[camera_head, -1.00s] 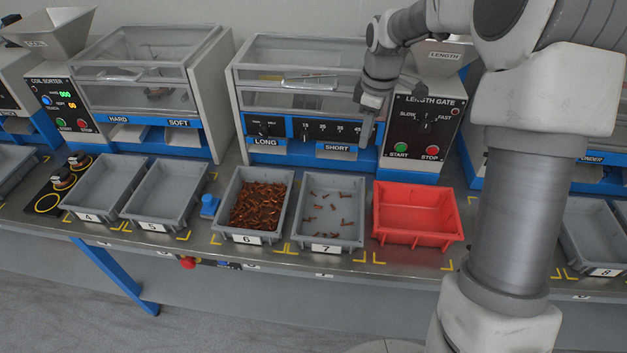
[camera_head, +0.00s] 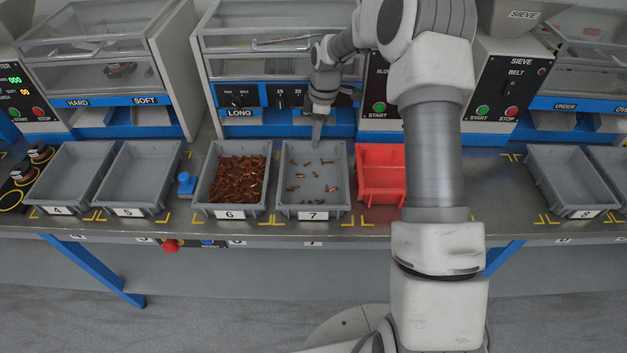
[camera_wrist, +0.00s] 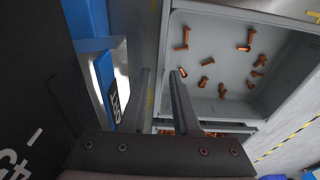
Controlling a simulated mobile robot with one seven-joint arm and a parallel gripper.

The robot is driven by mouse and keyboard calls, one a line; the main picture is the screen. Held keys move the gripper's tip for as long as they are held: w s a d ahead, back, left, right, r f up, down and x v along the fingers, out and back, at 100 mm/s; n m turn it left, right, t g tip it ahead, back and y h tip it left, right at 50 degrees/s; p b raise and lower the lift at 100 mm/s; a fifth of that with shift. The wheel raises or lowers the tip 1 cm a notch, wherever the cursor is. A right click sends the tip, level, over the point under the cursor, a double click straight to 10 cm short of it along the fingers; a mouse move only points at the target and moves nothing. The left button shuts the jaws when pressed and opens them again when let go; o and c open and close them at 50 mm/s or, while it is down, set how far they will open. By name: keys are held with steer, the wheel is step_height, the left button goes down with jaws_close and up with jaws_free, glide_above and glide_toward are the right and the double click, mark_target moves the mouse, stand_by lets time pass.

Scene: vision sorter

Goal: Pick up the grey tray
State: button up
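Several grey trays stand along the bench. Tray 7 (camera_head: 313,214) holds a few scattered copper-coloured screws, and tray 6 (camera_head: 230,213) beside it is filled with them. My gripper (camera_head: 316,138) points down at the back edge of tray 7. In the wrist view my gripper (camera_wrist: 161,72) is open and empty, its two fingers apart near the wall of tray 7 (camera_wrist: 235,103). The rim shows between or just beyond the fingertips; I cannot tell whether they touch it. Tray 4 (camera_head: 57,211), tray 5 (camera_head: 127,212) and tray 8 (camera_head: 585,213) are empty.
A red tray (camera_head: 378,150) stands just right of tray 7, partly hidden by my arm. The machine with the LONG and SHORT chutes (camera_head: 285,128) is close behind tray 7.

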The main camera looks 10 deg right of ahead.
steer(key=shift+a+f, duration=0.15)
steer(key=shift+f, duration=0.65)
steer(key=shift+r, duration=0.1)
jaws_close()
stand_by(0.7)
